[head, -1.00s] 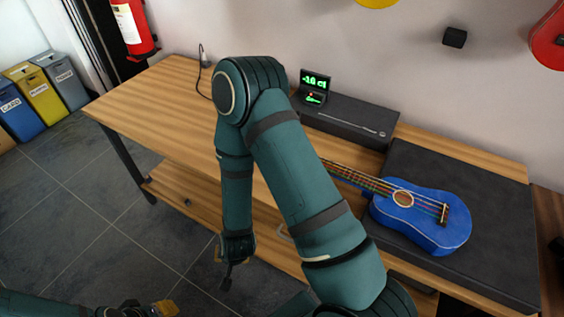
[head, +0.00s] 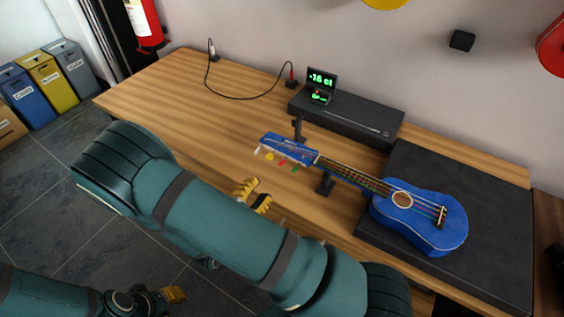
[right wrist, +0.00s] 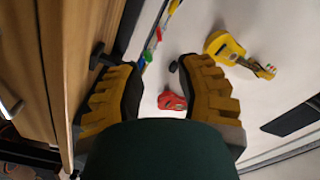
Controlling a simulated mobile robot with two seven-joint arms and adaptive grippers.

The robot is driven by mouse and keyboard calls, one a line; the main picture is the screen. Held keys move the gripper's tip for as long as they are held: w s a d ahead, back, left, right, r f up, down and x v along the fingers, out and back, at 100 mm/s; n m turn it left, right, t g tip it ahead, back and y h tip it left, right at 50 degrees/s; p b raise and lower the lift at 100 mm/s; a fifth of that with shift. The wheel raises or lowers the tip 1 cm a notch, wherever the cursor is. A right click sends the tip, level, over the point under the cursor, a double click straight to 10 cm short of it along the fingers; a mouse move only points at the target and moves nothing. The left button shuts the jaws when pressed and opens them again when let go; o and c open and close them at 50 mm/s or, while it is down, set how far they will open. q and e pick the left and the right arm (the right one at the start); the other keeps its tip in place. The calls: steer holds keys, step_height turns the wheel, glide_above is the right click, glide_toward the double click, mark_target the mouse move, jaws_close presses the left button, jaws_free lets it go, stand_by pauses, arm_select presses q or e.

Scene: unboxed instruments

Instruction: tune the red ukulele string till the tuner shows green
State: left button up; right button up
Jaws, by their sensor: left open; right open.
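The blue ukulele (head: 420,219) lies with its body on a dark mat and its neck toward the left. Coloured pegs hang along the near side of its headstock (head: 283,145); the red peg (head: 282,162) is between yellow and green ones. The tuner (head: 321,84) shows green characters reading about -16 ct. My right gripper (head: 256,194) is open and empty, nearer the table's front edge than the pegs and apart from them. In the right wrist view, small coloured pegs (right wrist: 153,44) show beyond its open fingers (right wrist: 160,65). My left gripper (head: 173,295) is open, low at bottom left.
Dark supports (head: 325,183) stand by the neck and headstock. A long black case (head: 350,118) lies behind the neck. A cable (head: 235,97) lies at the back of the wooden table (head: 165,95). The table's left part is clear.

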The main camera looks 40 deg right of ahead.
mark_target(282, 162)
steer(key=x, duration=1.1)
steer(key=shift+d+b, duration=0.3)
steer(key=shift+b, duration=0.05)
jaws_close()
